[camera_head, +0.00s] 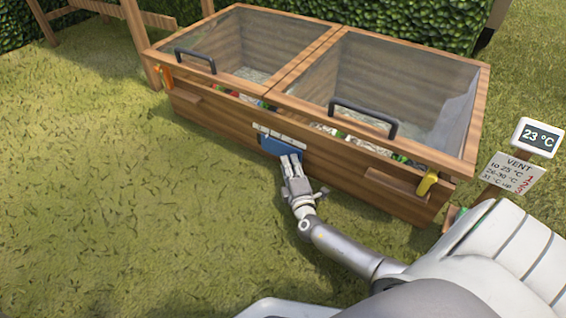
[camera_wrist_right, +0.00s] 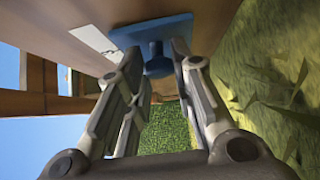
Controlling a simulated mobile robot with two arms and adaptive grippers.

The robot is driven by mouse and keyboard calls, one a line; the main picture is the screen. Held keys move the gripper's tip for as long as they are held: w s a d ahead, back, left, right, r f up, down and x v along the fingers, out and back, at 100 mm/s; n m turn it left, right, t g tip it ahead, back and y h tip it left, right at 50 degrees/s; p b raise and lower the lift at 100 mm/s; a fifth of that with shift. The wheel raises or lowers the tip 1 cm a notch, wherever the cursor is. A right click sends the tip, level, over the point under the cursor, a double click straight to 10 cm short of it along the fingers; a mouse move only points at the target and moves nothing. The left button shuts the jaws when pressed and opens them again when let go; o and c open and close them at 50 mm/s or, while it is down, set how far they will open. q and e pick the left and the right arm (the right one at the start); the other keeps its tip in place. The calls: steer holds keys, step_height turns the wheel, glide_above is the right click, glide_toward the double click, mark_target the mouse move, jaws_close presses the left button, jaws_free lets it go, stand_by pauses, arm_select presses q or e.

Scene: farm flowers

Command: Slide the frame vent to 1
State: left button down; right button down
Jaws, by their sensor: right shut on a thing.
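The cold frame (camera_head: 215,119) is a wooden box with two glazed lids. On its front wall is a blue vent slide (camera_head: 276,146) under a pale marked strip (camera_head: 283,135); the marks are too small to read. My right gripper (camera_head: 291,160) is at the slide, shut on its blue knob. In the right wrist view the knob (camera_wrist_right: 158,66) sits between the fingers of the right gripper (camera_wrist_right: 166,62), with the blue plate (camera_wrist_right: 150,30) behind it. My left gripper is not in view.
A thermometer (camera_head: 538,137) reading 23 °C and a VENT sign (camera_head: 512,174) listing temperature ranges with red numbers stand at the right. An orange latch (camera_head: 163,77) and a yellow latch (camera_head: 427,183) are on the frame's front. Open grass (camera_head: 110,220) lies in front.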

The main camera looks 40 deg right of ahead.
steer(key=shift+s+d, duration=0.15)
steer(key=shift+s, duration=0.3)
steer(key=c, duration=1.2)
jaws_free()
steer(key=shift+c, duration=0.2)
steer(key=v, duration=1.2)
